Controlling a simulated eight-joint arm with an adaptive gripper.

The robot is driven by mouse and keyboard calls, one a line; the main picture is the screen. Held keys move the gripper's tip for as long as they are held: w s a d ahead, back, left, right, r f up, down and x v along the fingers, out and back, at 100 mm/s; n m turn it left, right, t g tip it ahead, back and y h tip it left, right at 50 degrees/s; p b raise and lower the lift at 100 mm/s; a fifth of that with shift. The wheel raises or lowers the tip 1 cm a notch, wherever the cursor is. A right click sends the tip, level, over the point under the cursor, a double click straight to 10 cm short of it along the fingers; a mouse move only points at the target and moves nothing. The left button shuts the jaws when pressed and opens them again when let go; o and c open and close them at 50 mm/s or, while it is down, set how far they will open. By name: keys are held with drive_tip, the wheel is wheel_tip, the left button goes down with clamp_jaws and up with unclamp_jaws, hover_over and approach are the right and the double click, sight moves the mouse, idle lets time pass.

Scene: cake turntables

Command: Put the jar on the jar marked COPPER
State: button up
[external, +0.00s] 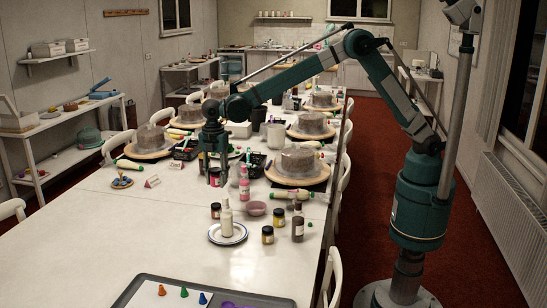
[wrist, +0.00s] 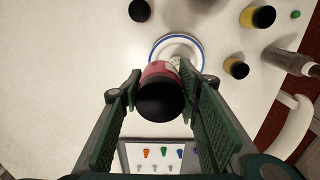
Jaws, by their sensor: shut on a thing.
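My gripper (external: 213,178) is in the air above the table in the external view. In the wrist view its green fingers (wrist: 164,115) are shut on a jar with a black lid (wrist: 160,100) and a pink-red side (wrist: 158,71). Three other black-lidded jars stand on the table: one at the left (external: 216,211), also at the top of the wrist view (wrist: 139,10), and two with yellow labels, a nearer one (external: 267,236) and a farther one (external: 279,217). The yellow ones are right of the held jar in the wrist view (wrist: 236,68) (wrist: 260,16). I cannot read any label.
A brown bottle (external: 298,220), pink bowl (external: 256,208) and pink bottle (external: 244,185) stand close by. A tray with coloured pieces (external: 150,294) lies in front. The table's left front is bare.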

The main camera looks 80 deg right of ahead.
drive_tip(key=p, duration=0.1)
hover_over(216, 204)
drive_tip(key=shift+a+f, duration=0.2)
drive_tip(key=shift+f, duration=2.35)
drive_tip(key=shift+f, duration=0.1)
drive_tip(key=shift+f+b, duration=0.3)
drive_tip(key=shift+f, duration=2.75)
drive_tip(key=shift+f, duration=1.85)
drive_tip(key=shift+f+b, duration=0.2)
drive_tip(key=shift+b, duration=0.1)
